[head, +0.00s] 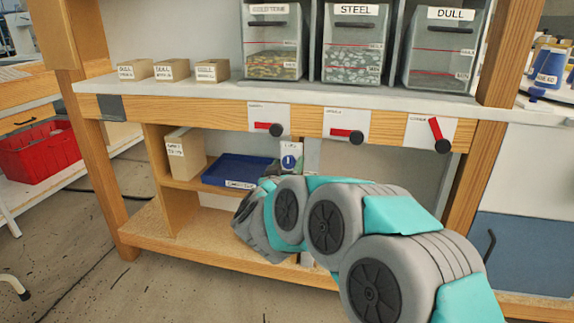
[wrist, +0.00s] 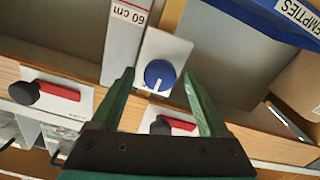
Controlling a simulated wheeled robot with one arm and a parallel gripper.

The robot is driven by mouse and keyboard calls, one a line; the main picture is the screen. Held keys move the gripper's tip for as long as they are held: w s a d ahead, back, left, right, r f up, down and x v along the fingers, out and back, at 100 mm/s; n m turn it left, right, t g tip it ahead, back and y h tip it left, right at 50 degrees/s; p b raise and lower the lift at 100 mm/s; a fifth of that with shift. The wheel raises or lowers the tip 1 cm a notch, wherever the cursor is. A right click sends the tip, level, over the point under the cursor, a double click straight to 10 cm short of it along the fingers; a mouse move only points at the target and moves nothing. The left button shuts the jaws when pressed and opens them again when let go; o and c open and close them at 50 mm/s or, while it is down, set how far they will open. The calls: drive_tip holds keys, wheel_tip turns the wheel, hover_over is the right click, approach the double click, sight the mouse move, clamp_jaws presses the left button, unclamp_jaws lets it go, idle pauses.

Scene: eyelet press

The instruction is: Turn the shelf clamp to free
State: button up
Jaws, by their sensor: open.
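A blue round knob (head: 289,162) with a white mark sits on a small white plate under the worktop, and I take it to be the shelf clamp. In the head view the mark looks about upright; the plate's lettering is too small to read. In the wrist view the knob (wrist: 159,75) faces me, its white mark toward the lower left. My gripper (wrist: 159,78) is open and empty, its green fingers on either side of the knob in the picture. I cannot tell whether they reach it. My arm hides the fingers in the head view.
Red levers with black hubs sit on the worktop's front edge: left (head: 268,128), middle (head: 347,135), and right (head: 438,133), which is tilted up. A blue tray (head: 238,172) and a cardboard box (head: 185,155) are on the lower shelf. A "60 cm" strip (wrist: 124,40) is beside the knob.

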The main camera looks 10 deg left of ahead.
clamp_jaws()
idle(0.6)
drive_tip(key=m, duration=0.4)
drive_tip(key=shift+b, duration=0.4)
drive_tip(key=m+b, duration=0.1)
drive_tip(key=m, duration=0.4)
drive_tip(key=shift+d+f+b, duration=0.1)
drive_tip(key=shift+b, duration=0.3)
drive_tip(key=m+b, duration=0.3)
drive_tip(key=m, duration=0.2)
drive_tip(key=shift+d+f, duration=0.1)
drive_tip(key=shift+m+b, duration=1)
drive_tip(key=shift+m, duration=1)
